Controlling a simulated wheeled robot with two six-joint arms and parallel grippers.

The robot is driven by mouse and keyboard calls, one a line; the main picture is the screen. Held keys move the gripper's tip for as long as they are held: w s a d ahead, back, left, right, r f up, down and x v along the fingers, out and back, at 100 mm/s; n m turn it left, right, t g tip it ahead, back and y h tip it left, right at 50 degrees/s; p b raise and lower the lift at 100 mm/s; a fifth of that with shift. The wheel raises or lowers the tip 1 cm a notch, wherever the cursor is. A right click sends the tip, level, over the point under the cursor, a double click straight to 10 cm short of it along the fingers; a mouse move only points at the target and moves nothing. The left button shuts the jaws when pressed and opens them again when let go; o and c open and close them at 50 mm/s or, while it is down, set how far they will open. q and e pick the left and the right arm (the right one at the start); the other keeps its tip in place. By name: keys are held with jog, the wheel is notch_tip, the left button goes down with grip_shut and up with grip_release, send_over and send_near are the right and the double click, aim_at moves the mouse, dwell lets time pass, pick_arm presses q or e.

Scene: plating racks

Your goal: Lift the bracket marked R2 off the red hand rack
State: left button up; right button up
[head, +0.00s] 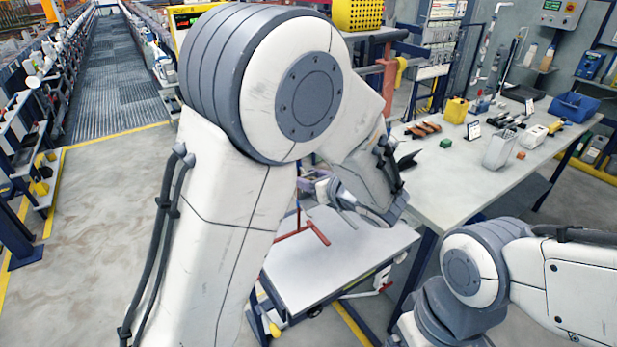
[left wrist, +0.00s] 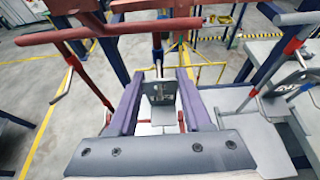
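My left gripper (left wrist: 160,74) shows in the left wrist view with its two purple fingers spread apart. A grey bracket (left wrist: 160,90) shows in the gap between them, below a red bar; I cannot tell whether the fingers touch it, and its marking is too small to read. The red hand rack (left wrist: 105,32) crosses the top of that view with bars and hooks. In the head view part of the red rack (head: 303,236) shows beyond my left arm, which hides most of it. My right arm comes in at lower right of the head view; its gripper is out of frame.
A low light-topped table (head: 310,265) stands under the red rack. A longer workbench (head: 455,185) at right holds a clear bin (head: 499,150), a yellow container (head: 456,110), a blue tray (head: 574,107) and small parts. Open floor (head: 110,230) lies at left.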

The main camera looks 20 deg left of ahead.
pick_arm(q)
jog(key=o, duration=0.6)
grip_shut()
jog(key=shift+s+d+r+p, duration=0.1)
jog(key=shift+d+r+p, duration=0.05)
jog(key=shift+r+p, duration=0.35)
jog(key=shift+s+d+r, duration=0.3)
jog(key=shift+d+r, duration=0.05)
jog(key=shift+d, duration=0.05)
jog(key=shift+p, duration=0.3)
